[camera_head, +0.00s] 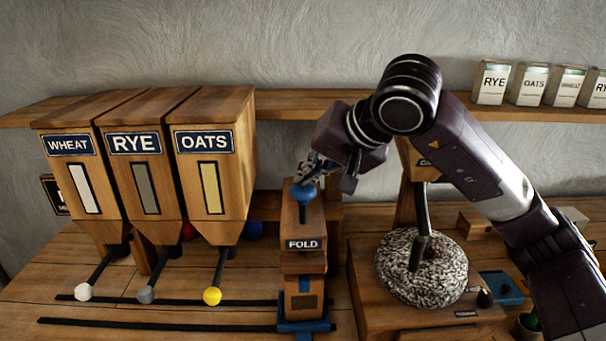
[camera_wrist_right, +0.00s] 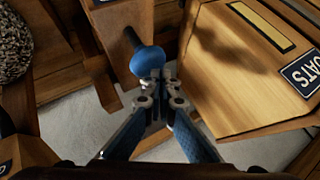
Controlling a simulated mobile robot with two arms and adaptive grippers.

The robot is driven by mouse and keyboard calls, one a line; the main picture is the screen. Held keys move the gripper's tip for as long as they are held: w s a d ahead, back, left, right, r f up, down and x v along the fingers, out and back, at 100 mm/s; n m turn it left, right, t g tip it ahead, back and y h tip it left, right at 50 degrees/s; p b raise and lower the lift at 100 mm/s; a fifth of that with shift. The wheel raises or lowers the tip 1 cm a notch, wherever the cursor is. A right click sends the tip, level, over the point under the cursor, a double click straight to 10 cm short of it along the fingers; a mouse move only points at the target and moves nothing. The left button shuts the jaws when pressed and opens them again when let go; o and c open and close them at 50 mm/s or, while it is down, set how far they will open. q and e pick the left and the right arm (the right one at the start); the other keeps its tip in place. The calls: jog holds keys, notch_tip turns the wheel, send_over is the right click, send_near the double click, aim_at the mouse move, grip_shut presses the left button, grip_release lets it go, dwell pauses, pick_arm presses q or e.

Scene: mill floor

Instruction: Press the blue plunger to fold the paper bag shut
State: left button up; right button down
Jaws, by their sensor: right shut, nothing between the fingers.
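The blue plunger (camera_head: 304,193) is a round knob on top of the wooden post labelled FOLD (camera_head: 304,222). It also shows in the right wrist view (camera_wrist_right: 148,59), on a dark rod. My right gripper (camera_head: 306,180) is shut and empty, with its fingertips at the knob; in the wrist view the fingertips (camera_wrist_right: 160,82) overlap its lower edge. I cannot tell whether they touch it. Below the FOLD label, a brown boxy thing (camera_head: 304,303), perhaps the paper bag, stands in a blue holder (camera_head: 306,326). Its top is hidden under the post. My left gripper is not in view.
WHEAT, RYE and OATS hoppers (camera_head: 214,182) with ball-ended levers stand to the left. A speckled millstone (camera_head: 422,267) on a wooden base stands to the right, beneath my right arm. A shelf (camera_head: 285,110) runs behind. Dark rails (camera_head: 160,324) cross the bench at front left.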

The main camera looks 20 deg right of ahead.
jog(key=shift+r+p, duration=0.75)
jog(key=shift+r, duration=0.55)
notch_tip(320, 180, up, 5)
jog(key=p, duration=0.3)
jog(key=shift+p, duration=0.3)
